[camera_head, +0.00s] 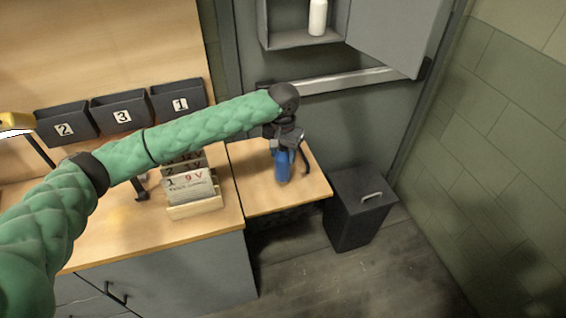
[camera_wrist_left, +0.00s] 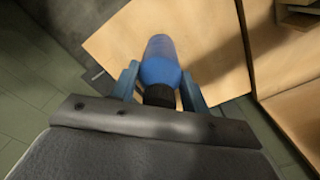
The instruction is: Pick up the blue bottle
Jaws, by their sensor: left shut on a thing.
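The blue bottle (camera_head: 283,168) is upright over the small wooden side table (camera_head: 256,196), below my left gripper (camera_head: 287,150). The left wrist view shows the blue bottle (camera_wrist_left: 160,62) with its dark cap end toward me, between the two fingers of my left gripper (camera_wrist_left: 160,88). The left gripper is shut on the bottle near its cap. I cannot tell whether the bottle's base touches the table. My right gripper is not in view.
A wooden counter (camera_head: 120,225) with a card box (camera_head: 192,190) stands left of the side table. Numbered wall bins (camera_head: 122,113) hang behind it. A dark trash bin (camera_head: 357,208) stands to the right. An open wall cabinet (camera_head: 290,38) holds a white bottle (camera_head: 318,17).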

